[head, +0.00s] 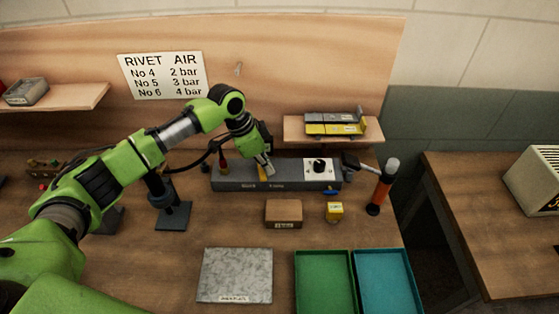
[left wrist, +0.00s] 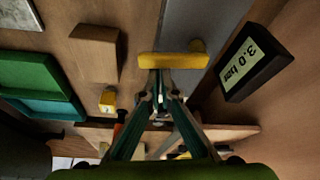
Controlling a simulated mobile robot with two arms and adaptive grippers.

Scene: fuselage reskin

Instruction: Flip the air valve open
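The yellow air valve lever (head: 262,174) is on the long grey unit (head: 300,184) at the back of the bench. In the left wrist view the lever (left wrist: 174,61) is a yellow bar lying across the picture, just beyond my fingertips. My left gripper (head: 267,168) reaches down to it from above. In the left wrist view the fingers of my left gripper (left wrist: 160,84) converge and look shut, their tips at or very near the bar. I cannot tell whether they touch it. No bar shows between them. My right gripper is not in view.
A black display (left wrist: 252,63) reads 3.0 bar. A black knob (head: 320,165) is on the unit's white plate. A brown box (head: 284,213), a small yellow block (head: 335,212) and an orange-handled tool (head: 382,187) stand nearby. Green (head: 325,281) and teal (head: 388,281) trays lie in front.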

